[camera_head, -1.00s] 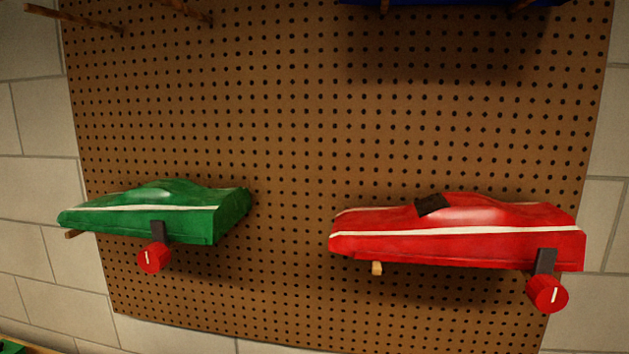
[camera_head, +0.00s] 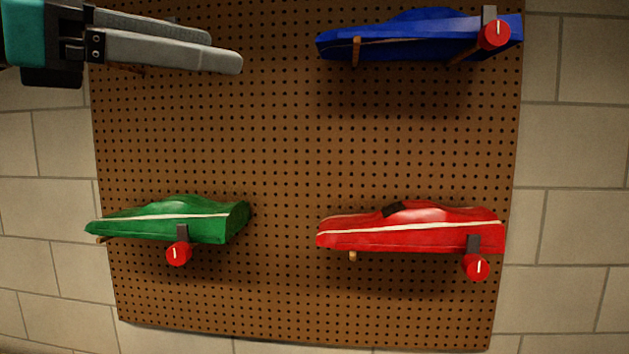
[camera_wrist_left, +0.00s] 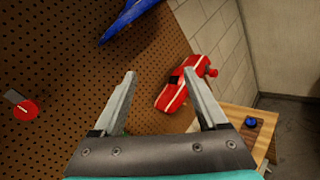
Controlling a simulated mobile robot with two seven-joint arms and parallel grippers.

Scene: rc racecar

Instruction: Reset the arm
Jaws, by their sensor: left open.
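My left gripper (camera_head: 228,50) comes in from the upper left in the head view, in front of the pegboard's upper left part. In the left wrist view its two fingers (camera_wrist_left: 160,85) are spread apart with nothing between the tips. It is open and empty. It is apart from the car bodies on the board. My right gripper is not in view.
A pegboard (camera_head: 280,150) holds a blue car body (camera_head: 410,38), a green one (camera_head: 185,218) and a red one (camera_head: 415,229). Red knobs (camera_head: 178,254) hang by them. The wrist view shows a wooden table (camera_wrist_left: 247,122) at right.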

